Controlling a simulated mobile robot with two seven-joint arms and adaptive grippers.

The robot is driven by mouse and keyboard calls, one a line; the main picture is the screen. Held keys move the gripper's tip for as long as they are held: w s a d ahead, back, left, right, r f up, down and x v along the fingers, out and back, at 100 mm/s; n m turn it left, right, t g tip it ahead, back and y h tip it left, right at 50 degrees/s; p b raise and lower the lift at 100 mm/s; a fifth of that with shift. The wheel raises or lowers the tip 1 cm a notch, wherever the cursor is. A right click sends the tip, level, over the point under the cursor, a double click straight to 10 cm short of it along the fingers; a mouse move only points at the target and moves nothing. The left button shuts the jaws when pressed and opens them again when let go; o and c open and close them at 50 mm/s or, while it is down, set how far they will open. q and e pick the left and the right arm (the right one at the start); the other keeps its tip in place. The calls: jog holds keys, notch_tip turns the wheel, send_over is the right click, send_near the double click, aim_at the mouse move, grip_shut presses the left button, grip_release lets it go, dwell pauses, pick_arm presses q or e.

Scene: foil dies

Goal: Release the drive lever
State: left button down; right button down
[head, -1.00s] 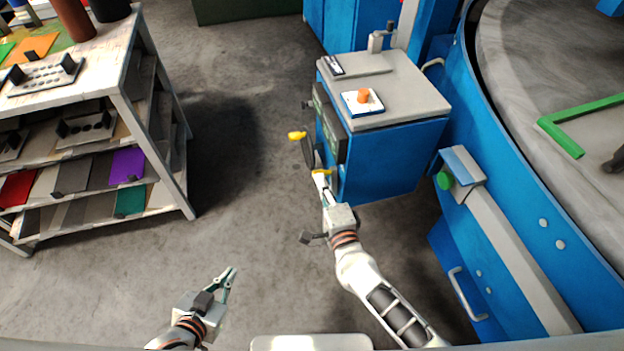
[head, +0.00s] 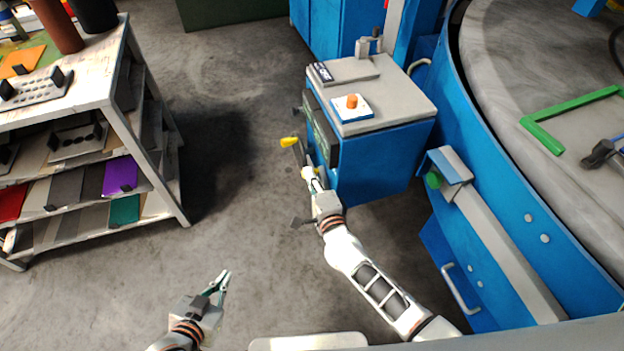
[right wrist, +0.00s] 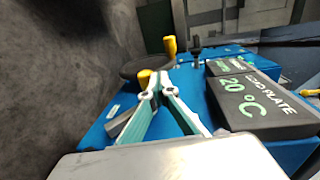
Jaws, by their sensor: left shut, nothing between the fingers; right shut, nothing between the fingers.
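My right gripper (head: 313,177) is at the left side of the blue cabinet (head: 375,165), with its fingers shut and empty. In the right wrist view its fingertips (right wrist: 157,82) come together close beside a yellow knob (right wrist: 144,78); I cannot tell whether they touch it. That knob also shows in the head view (head: 307,172), partly hidden by the gripper. A second yellow handle (head: 290,142) stands further back, by a dark round disc (right wrist: 140,65). I cannot tell which of the two is the drive lever. My left gripper (head: 220,283) is shut and empty over the floor.
Dark panels, one reading 20 °C (right wrist: 250,100), sit on the cabinet's side. An orange button (head: 352,101) is on its top. The large blue machine with its grey round table (head: 490,60) bounds the right. A shelf rack (head: 150,165) stands left; the floor between is clear.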

jog(key=shift+w+a+f, duration=0.2)
jog(key=shift+w+f, duration=0.15)
jog(key=shift+w, duration=0.3)
jog(key=shift+b, duration=0.3)
jog(key=v, duration=1.2)
dwell(0.4)
jog(key=s+d+f+n+g, duration=0.2)
jog(key=s+d+f+n, duration=0.2)
jog(key=s+d+n, duration=0.3)
jog(key=s+d+f+n+g+h, duration=0.1)
jog(key=s+d+f+n+g, duration=0.2)
jog(key=s+d+n, duration=0.4)
jog(key=s+f+n, duration=0.1)
jog(key=s+n, duration=0.1)
jog(key=n, duration=0.3)
jog(key=shift+d+f+h, duration=0.3)
jog(key=shift+d+f, duration=0.1)
